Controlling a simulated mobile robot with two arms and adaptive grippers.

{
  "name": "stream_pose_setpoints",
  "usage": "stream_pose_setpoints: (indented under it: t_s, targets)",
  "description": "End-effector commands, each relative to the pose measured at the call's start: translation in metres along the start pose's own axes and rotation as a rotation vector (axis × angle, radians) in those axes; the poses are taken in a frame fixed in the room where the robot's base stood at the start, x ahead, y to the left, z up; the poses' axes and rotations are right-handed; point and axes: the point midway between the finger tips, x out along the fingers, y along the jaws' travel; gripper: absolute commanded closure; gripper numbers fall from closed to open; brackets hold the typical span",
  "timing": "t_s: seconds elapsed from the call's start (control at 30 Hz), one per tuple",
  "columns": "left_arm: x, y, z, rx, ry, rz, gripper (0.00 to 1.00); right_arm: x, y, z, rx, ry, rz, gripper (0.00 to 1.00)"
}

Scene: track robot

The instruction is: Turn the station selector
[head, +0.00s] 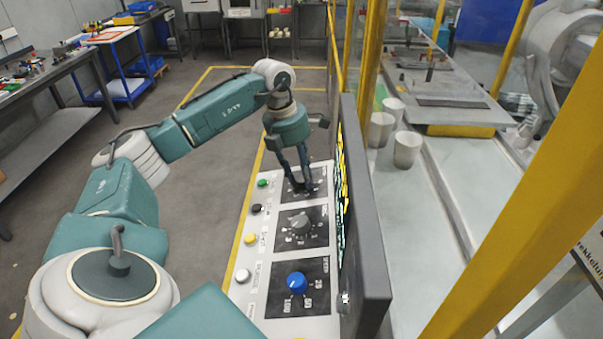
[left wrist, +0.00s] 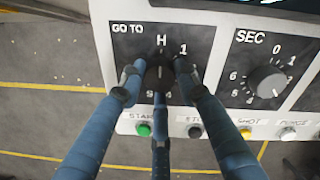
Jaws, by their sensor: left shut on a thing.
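The station selector (left wrist: 160,76) is a dark knob on a black plate marked "GO TO", with H, 1 and other marks around it, some hidden by my fingers. The plate is at the far end of the control panel (head: 235,298) in the head view. My left gripper (head: 303,186) reaches down onto this knob. In the left wrist view, the fingers of my left gripper (left wrist: 160,70) are closed around it. The knob's pointer seems to face H, but this is hard to tell. My right gripper is not in view.
A grey "SEC" knob (head: 300,222) and a blue knob (head: 297,282) sit nearer on the panel. Green, black, yellow and white buttons (head: 243,276) line its left edge. A dark upright screen (head: 362,215) stands close on the right.

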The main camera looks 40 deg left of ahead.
Motion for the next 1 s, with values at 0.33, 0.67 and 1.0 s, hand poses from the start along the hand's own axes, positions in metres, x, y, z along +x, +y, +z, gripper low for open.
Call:
stream_pose_setpoints:
  t_s: [0.33, 0.67, 1.0]
  targets:
    - [-0.001, 0.001, 0.000, -0.004, -0.002, 0.003, 0.65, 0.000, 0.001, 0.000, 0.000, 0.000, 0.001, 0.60]
    - [-0.001, 0.000, 0.000, -0.002, -0.001, 0.001, 0.50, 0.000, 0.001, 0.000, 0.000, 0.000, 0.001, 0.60]
    - [-0.044, 0.001, 0.001, -0.002, -0.006, 0.004, 0.50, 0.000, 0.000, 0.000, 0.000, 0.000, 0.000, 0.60]
